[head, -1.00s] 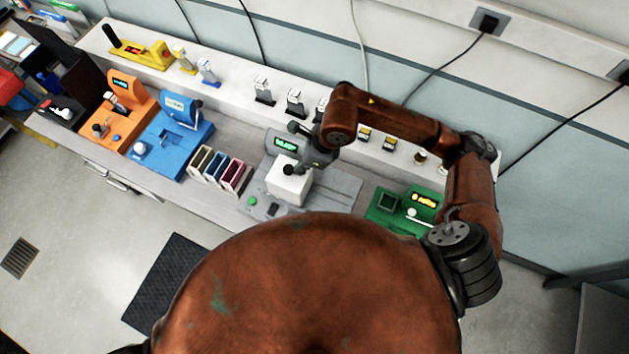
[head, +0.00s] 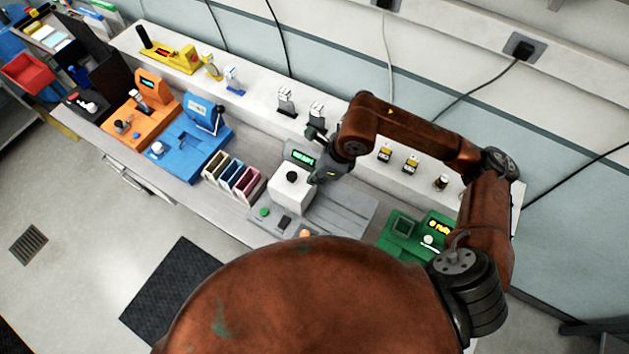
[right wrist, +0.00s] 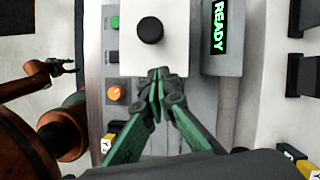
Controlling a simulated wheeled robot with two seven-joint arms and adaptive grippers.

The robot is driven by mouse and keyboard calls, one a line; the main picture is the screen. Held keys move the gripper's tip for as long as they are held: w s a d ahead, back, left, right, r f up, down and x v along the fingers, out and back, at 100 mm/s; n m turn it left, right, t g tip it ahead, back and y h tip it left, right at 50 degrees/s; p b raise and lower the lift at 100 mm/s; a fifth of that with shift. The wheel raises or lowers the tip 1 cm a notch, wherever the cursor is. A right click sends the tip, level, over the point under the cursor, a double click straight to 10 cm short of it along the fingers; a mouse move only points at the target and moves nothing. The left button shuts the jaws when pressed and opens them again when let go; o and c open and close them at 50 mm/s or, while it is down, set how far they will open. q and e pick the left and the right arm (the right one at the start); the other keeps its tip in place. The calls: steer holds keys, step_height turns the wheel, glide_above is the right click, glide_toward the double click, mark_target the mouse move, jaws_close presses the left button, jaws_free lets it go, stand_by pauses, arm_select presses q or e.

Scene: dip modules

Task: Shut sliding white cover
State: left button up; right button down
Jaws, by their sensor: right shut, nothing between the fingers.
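The white cover (head: 289,192) is a white block with a round black knob (head: 292,177) on top. It sits at the left part of a grey machine (head: 340,208) with a lit green display. In the right wrist view the white cover (right wrist: 172,40) and black knob (right wrist: 149,30) show at the top, beside the READY display (right wrist: 219,28). My right gripper (head: 314,179) is at the right side of the cover. Its fingertips (right wrist: 158,74) are together at the cover's edge with nothing between them; I cannot tell whether they touch it. My left gripper is not visible in the head view.
A green device (head: 403,228) stands to the right, and colored slotted holders (head: 233,176) and a blue device (head: 187,146) to the left. A raised white shelf (head: 262,103) with small modules runs behind. The grooved grey bed right of the cover is clear.

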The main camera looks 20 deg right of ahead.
steer(key=b+v, duration=0.1)
steer(key=v, duration=0.9)
steer(key=shift+s+d, duration=0.3)
steer(key=shift+d, duration=0.05)
steer(key=shift+a, duration=0.1)
